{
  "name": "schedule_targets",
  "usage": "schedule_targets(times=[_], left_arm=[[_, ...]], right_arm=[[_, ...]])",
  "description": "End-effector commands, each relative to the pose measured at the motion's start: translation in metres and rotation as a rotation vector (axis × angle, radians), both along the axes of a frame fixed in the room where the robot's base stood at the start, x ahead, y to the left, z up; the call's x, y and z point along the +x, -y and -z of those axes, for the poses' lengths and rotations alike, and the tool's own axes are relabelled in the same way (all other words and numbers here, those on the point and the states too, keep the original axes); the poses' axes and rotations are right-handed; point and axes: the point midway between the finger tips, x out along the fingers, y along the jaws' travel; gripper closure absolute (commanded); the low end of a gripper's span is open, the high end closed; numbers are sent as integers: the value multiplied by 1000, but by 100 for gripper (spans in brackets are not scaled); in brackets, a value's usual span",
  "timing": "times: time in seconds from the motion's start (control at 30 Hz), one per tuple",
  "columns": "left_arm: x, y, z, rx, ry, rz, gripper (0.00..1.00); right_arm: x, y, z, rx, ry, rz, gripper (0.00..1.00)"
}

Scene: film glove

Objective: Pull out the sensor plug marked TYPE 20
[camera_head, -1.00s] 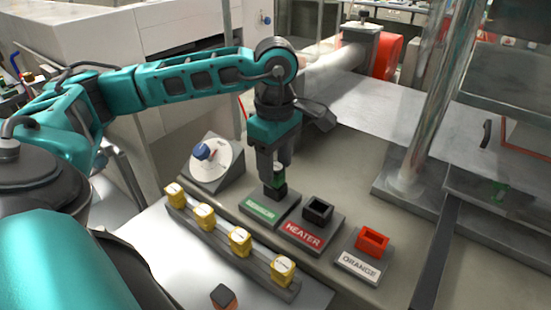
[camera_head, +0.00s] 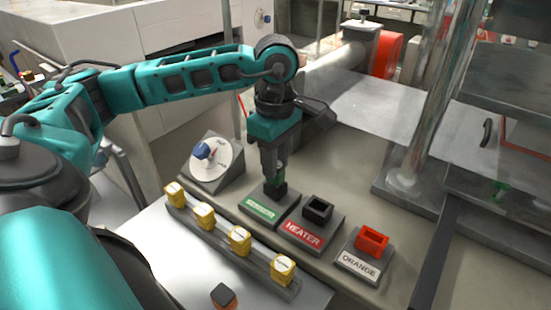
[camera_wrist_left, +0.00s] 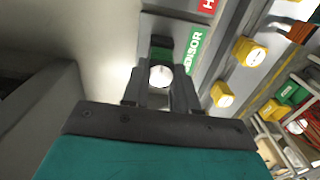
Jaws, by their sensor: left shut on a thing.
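My left gripper (camera_head: 274,183) points down at the black socket with the green label plate (camera_head: 262,207). It is shut on a plug with a pale round top (camera_wrist_left: 160,76), seen between the fingers in the left wrist view. In the head view the fingers mostly hide this plug, and only a little green shows. The plug appears still in or just at the socket; I cannot tell how deep it sits. The green label (camera_wrist_left: 195,48) reads SENSOR in part in the wrist view. I cannot read a TYPE 20 mark. My right gripper is not in view.
The black HEATER socket (camera_head: 317,208) and red ORANGE socket (camera_head: 371,241) stand to the right. Several yellow blocks (camera_head: 239,239) sit on a rail in front. A dial with a blue knob (camera_head: 204,151) is to the left. A steel post (camera_head: 425,120) rises at right.

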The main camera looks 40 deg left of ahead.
Motion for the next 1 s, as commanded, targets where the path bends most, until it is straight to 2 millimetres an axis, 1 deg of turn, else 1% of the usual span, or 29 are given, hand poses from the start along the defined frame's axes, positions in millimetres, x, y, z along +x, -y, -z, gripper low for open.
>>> schedule_targets(times=[0.03, 0.1, 0.57, 1.0], left_arm=[[1, 0, -5, 0, 7, -1, 100], [1, 0, -6, 0, 8, -1, 100], [1, 0, -8, 0, 6, -1, 100], [1, 0, -25, 0, 6, -1, 100]], right_arm=[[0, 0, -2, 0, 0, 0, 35], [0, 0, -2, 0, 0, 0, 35], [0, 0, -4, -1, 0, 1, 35], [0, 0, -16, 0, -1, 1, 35]])
